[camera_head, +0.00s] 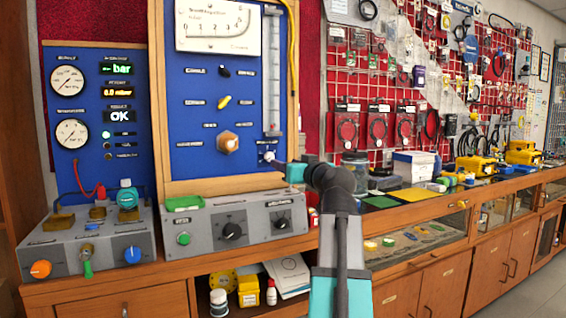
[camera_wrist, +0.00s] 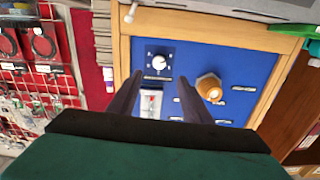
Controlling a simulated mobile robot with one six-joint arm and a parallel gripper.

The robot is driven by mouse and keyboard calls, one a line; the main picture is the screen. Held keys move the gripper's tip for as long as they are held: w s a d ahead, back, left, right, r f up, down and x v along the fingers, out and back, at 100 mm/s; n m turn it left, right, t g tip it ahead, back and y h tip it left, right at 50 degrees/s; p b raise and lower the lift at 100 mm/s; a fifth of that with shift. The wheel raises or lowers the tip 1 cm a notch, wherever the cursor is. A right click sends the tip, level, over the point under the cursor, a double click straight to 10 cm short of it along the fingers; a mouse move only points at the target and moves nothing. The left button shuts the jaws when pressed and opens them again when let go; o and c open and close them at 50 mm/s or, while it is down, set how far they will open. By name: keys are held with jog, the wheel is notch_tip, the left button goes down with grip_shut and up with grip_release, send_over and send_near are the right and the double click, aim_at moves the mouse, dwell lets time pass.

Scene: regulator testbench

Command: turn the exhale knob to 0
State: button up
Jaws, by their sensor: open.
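A small white knob (camera_head: 268,156) sits low on the right of the blue panel (camera_head: 213,75). In the wrist view this knob (camera_wrist: 160,62) is on a dark square plate with dial marks. It appears to be the exhale knob, though its label is too small to read. My gripper (camera_wrist: 160,76) is open and empty, pointing at the panel. Its two fingers appear on either side of the knob in the picture, seemingly short of it; contact cannot be seen. In the head view my wrist stands just right of the knob, and the fingers are hardly visible.
An orange-brown hexagonal knob (camera_head: 228,142) projects from the panel left of the white knob, also close in the wrist view (camera_wrist: 210,88). A clear vertical tube (camera_head: 272,70) rises above it. A grey box with dials (camera_head: 235,222) stands below. A jar (camera_head: 355,172) stands behind my arm.

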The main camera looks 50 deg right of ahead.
jog(key=shift+v, duration=1.55)
jog(key=shift+s, duration=0.1)
